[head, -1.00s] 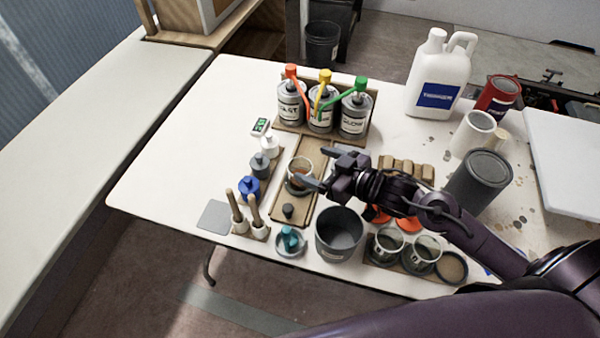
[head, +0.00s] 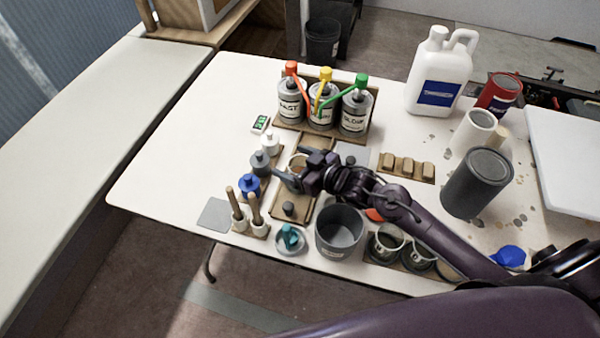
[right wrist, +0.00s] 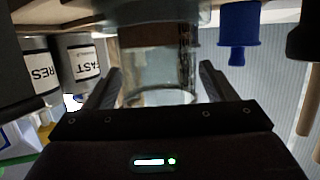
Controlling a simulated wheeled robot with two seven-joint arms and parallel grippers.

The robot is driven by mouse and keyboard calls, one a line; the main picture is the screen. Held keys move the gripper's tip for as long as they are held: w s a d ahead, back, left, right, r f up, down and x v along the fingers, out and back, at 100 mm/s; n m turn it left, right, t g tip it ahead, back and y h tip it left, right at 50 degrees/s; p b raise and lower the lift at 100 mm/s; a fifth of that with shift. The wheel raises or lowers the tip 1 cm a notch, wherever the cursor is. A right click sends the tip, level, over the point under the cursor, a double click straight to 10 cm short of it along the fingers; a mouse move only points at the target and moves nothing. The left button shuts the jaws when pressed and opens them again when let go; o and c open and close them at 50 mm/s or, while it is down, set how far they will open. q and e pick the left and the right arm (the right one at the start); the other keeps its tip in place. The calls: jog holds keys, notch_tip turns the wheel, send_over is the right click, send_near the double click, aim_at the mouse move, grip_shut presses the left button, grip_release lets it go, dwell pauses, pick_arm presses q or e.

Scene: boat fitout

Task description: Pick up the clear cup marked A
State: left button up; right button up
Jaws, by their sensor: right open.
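A clear cup (head: 295,160) with some amber content stands on the wooden tray, mostly hidden by my right gripper in the head view. In the right wrist view the clear cup (right wrist: 160,75) is between the two fingers, with dark marks on its wall; I cannot read a letter. My right gripper (head: 288,165) is open, its fingers on either side of the cup; I cannot tell whether they touch it. My left gripper is out of view.
Three pump cans (head: 322,108) stand behind the tray (head: 290,208). Small bottles, including a blue one (head: 249,186), line its left side. A grey bucket (head: 339,232) is in front. The table's left part is clear.

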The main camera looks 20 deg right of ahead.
jog(key=shift+c, duration=0.7)
jog(key=c, duration=0.9)
jog(key=shift+r, duration=0.1)
jog(key=shift+c, duration=0.2)
